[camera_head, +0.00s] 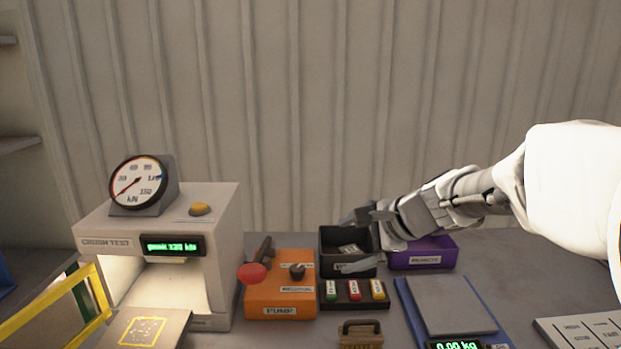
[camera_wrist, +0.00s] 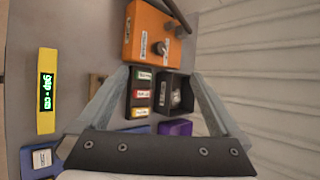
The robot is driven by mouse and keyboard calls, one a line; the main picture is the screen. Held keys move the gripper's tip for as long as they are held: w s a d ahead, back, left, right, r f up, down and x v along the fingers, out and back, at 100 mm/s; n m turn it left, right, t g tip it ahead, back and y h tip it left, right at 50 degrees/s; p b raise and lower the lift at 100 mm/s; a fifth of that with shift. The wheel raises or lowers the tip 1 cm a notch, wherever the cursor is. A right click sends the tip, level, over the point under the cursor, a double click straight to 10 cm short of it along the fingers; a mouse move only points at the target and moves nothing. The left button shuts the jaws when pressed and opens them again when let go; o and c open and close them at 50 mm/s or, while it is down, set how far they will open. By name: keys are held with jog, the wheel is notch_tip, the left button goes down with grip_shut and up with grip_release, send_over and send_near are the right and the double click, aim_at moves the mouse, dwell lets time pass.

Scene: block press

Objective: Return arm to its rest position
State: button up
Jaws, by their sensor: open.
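My gripper (camera_head: 352,243) hangs over the black bin (camera_head: 329,241) at the back of the bench, on my arm (camera_head: 465,190) reaching in from the right. Its two fingers are spread apart with nothing between them. In the wrist view, the gripper (camera_wrist: 160,76) is also open, and the black bin (camera_wrist: 186,84) and a strip of coloured buttons (camera_wrist: 142,92) show beyond the gap between its fingers. A grey piece with a white label (camera_wrist: 176,97) lies inside the black bin. I cannot tell the exact height of the fingers above the bin.
The orange pump box (camera_head: 280,297) with a red-knobbed lever stands left of the bin, beside the crush-test press (camera_head: 215,265). A purple bin (camera_head: 438,257) is close on the right.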

jog(key=s+d+r+n+h+p, duration=0.1)
jog(key=s+d+n+h, duration=0.1)
jog(key=s+n, duration=0.5)
jog(key=s+d+n+g+h+p, duration=0.1)
jog(key=s+n, duration=0.7)
jog(key=s, duration=0.9)
jog(key=d+h+p, duration=0.1)
jog(key=d+h, duration=0.1)
jog(key=h, duration=0.1)
jog(key=shift+s+d+r+n+g, duration=0.3)
jog(key=shift+s+r, duration=0.05)
jog(key=shift+a, duration=0.1)
